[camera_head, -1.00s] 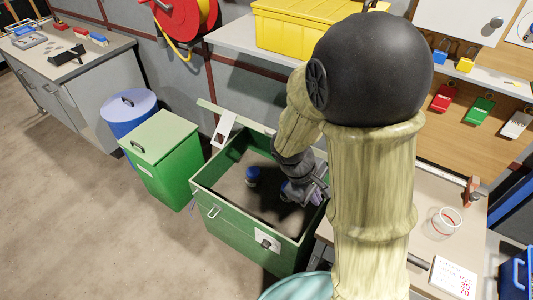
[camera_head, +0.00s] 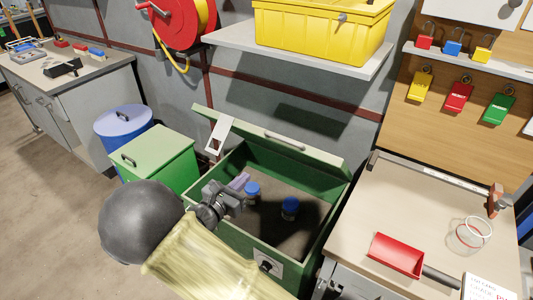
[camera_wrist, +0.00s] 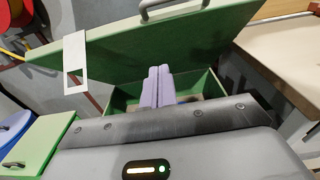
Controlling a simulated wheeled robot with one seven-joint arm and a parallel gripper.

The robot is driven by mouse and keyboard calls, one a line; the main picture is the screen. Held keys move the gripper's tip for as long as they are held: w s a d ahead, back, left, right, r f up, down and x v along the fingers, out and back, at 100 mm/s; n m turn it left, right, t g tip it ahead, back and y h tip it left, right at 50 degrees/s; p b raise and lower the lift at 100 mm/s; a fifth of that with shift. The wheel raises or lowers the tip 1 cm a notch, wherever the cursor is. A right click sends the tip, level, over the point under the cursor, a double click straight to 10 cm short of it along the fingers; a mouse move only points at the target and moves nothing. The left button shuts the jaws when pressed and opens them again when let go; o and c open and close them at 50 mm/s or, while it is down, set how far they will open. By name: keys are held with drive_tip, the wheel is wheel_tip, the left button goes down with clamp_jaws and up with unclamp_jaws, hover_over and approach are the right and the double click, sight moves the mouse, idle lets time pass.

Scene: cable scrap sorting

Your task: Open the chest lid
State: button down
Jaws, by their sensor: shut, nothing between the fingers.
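The green chest (camera_head: 322,228) stands with its lid (camera_head: 313,160) raised and tilted up along the back edge. The lid has a grey handle (camera_head: 284,141) and a white hasp plate (camera_head: 217,135) hanging from it. In the wrist view the raised lid (camera_wrist: 190,48) fills the upper middle, with its handle at the top. My gripper (camera_head: 240,182) is shut and empty over the chest's left part, apart from the lid in the picture. Its lavender fingers (camera_wrist: 158,85) lie together in the wrist view. My arm hides part of the chest's front wall.
Two blue-capped jars (camera_head: 290,206) are in the chest. A green bin (camera_head: 158,155) and a blue drum (camera_head: 123,124) stand left. A workbench (camera_head: 405,212) with a red scoop (camera_head: 396,254) stands right. A shelf with a yellow crate (camera_head: 322,33) hangs above the lid.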

drive_tip(key=r+x, duration=0.2)
drive_tip(key=x, duration=1)
drive_tip(key=shift+w+d+r, duration=0.35)
drive_tip(key=shift+r, duration=0.05)
